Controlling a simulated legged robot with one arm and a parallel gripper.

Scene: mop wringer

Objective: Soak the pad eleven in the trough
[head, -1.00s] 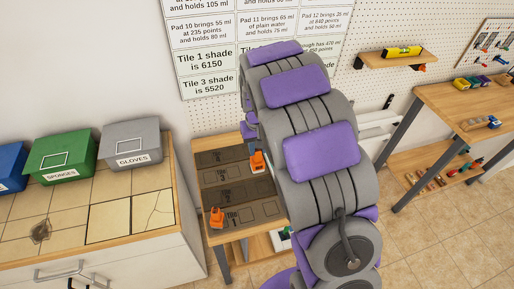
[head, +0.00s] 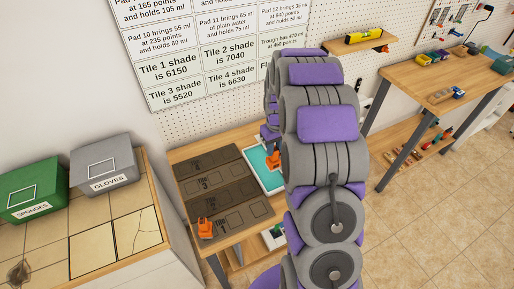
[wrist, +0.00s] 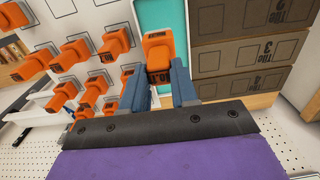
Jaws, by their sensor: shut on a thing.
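My gripper (wrist: 160,70) is shut on an orange pad (wrist: 158,48) in the wrist view. The number on its label is only partly readable. The trough (wrist: 150,12), teal inside, lies behind the pad there. In the head view the trough (head: 258,172) sits at the right end of the tile bench, partly hidden by my arm. The held pad (head: 273,159) shows over its right part. I cannot tell whether the pad touches the liquid.
Dark tile slabs (head: 221,190) lie left of the trough. Another orange pad (head: 205,229) stands on the Tile 1 slab. Several orange pads (wrist: 75,50) stand left of the trough in the wrist view. A wall chart (head: 205,60) hangs behind.

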